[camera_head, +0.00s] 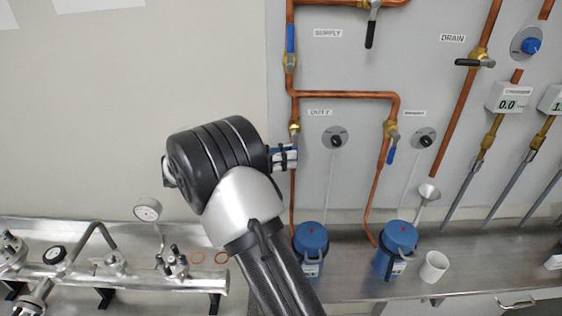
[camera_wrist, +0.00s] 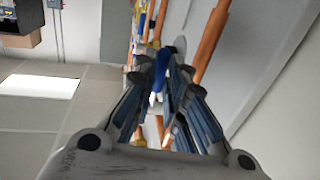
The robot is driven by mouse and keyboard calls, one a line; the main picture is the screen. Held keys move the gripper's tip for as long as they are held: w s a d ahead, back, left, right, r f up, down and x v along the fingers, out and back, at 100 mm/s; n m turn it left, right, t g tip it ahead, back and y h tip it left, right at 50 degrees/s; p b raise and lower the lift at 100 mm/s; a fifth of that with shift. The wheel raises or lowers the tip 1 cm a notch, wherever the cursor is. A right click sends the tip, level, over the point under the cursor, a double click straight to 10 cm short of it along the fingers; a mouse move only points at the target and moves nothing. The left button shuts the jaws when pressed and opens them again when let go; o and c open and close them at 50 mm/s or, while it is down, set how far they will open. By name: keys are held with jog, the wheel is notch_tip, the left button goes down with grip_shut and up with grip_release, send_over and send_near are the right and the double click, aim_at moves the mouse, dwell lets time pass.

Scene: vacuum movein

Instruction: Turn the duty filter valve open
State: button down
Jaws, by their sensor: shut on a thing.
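The duty filter valve (camera_head: 294,129) is a brass body on the vertical copper pipe, left of the DUTY label (camera_head: 319,112), in the head view. Its handle is hidden there behind my gripper (camera_head: 287,157), which reaches the pipe just below the brass body. In the wrist view a blue valve handle (camera_wrist: 158,82) lies between the fingertips of my gripper (camera_wrist: 162,72), and the fingers are shut on it. The handle's exact angle to the pipe is hard to tell. The blue duty filter housing (camera_head: 311,240) stands below on the bench.
The standby valve's blue handle (camera_head: 391,155) hangs to the right, above a second blue housing (camera_head: 399,237). The supply valve's blue handle (camera_head: 290,39) is above. A white cup (camera_head: 433,266) stands on the metal bench. Gauges and a steel manifold (camera_head: 120,277) lie lower left.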

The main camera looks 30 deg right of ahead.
dwell(0.4)
jog(key=c, duration=1.6)
grip_release()
jog(key=shift+d, duration=0.1)
jog(key=shift+c, duration=0.2)
jog(key=v, duration=0.7)
jog(key=shift+a, duration=0.25)
